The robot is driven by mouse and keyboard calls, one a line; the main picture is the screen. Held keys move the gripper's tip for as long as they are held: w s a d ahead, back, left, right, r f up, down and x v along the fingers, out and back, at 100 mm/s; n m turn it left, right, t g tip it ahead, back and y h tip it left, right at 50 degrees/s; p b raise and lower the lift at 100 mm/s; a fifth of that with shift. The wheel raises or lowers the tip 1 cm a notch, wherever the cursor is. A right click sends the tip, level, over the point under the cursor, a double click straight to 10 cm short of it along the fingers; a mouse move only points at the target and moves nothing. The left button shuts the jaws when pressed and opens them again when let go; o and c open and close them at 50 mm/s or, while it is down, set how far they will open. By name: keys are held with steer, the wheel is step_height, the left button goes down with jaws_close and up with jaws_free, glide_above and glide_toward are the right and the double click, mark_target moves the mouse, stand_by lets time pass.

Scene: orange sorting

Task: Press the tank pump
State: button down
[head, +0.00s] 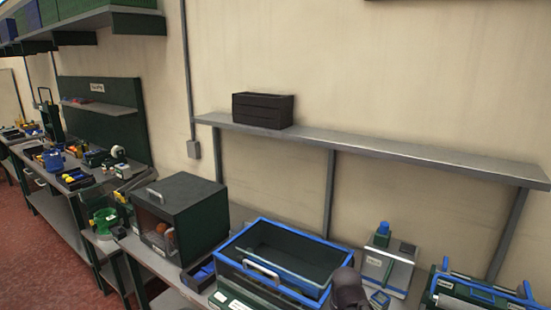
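A grey metal unit (388,268) with a label on its front stands on the bench at the right of the head view. A blue cap (383,228) sits on top of it and may be the tank pump, but I cannot tell for sure. A dark rounded part, probably of my arm, rises from the bottom edge in front and to the left of this unit. No gripper fingers show.
A blue-rimmed dark crate (227,268) stands left of the unit, beside a dark green box (182,190) with an orange thing inside. A blue-and-green case (470,290) is at the right. A grey shelf (400,150) with a black crate (262,110) hangs above.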

steer(key=shift+s+a+f+n+g, duration=0.15)
steer(key=shift+s+a+f, duration=0.1)
steer(key=shift+s, duration=0.4)
steer(key=shift+s+a+f+n+g, duration=0.15)
steer(key=shift+s+a, duration=0.1)
steer(key=shift+s, duration=0.35)
steer(key=w+d+r+m+t+h+p, duration=0.1)
steer(key=w+d+r+p, duration=0.4)
steer(key=w, duration=0.6)
steer(key=w+d+r+m+t+h+p, duration=0.2)
steer(key=w+d+r+p, duration=0.4)
steer(key=w+d+r, duration=0.3)
steer(key=w+d+r+m+t+h+p, duration=0.1)
steer(key=w+d+r+m+t+p, duration=0.2)
steer(key=w+d+r, duration=0.5)
steer(key=w+t+p, duration=0.1)
steer(key=w+p, duration=0.1)
steer(key=w, duration=0.5)
steer(key=shift+w+d+m+h, duration=0.2)
steer(key=shift+d+m+h, duration=0.15)
steer(key=shift+m+h, duration=0.05)
steer(key=b, duration=0.7)
glide_above(384, 225)
step_height(384, 225, down, 7)
steer(key=shift+w+f, duration=0.15)
steer(key=shift+f+b, duration=1.85)
steer(key=shift+f, duration=0.05)
